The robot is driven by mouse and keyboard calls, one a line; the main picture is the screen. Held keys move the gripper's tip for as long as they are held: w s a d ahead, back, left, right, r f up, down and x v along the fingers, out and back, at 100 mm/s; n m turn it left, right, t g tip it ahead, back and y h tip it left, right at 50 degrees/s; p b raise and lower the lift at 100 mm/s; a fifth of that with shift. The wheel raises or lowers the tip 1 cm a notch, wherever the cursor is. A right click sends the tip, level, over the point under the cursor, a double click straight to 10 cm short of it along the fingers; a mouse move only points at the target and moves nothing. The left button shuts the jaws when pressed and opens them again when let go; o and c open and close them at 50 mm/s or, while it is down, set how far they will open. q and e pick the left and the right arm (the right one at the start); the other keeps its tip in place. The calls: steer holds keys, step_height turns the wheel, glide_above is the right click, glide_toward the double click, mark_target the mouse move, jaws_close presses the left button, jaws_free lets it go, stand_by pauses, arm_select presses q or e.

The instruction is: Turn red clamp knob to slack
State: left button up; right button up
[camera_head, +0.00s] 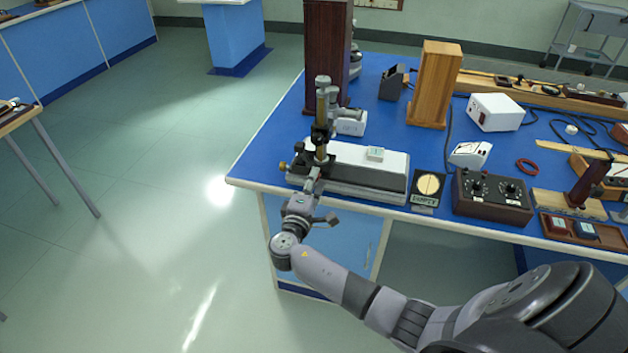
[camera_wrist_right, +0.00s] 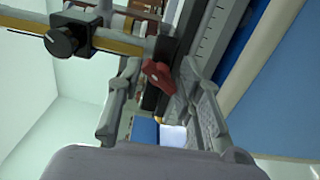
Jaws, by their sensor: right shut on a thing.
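The red clamp knob (camera_wrist_right: 158,80) shows in the right wrist view, between the two grey fingertips of my right gripper (camera_wrist_right: 156,72). The gripper is shut on it. In the head view my right gripper (camera_head: 313,183) reaches the left end of the instrument, below the upright brass and grey microscope tube (camera_head: 321,120); the knob itself is hidden there. The instrument's base (camera_head: 380,187) lies near the front edge of the blue bench. In the right wrist view a black knob (camera_wrist_right: 65,40) sits on a brass rod beside the clamp. My left gripper is not in view.
A tall dark wooden post (camera_head: 327,50) stands behind the instrument. A damped-label dial block (camera_head: 429,187) and a dark two-knob box (camera_head: 492,196) stand to its right. Floor left of the bench is clear.

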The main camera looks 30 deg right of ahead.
steer(key=shift+n+p, duration=1.2)
steer(key=shift+n, duration=1.9)
steer(key=shift+f, duration=0.1)
steer(key=o, duration=0.8)
steer(key=shift+a, duration=0.1)
steer(key=v, duration=1.2)
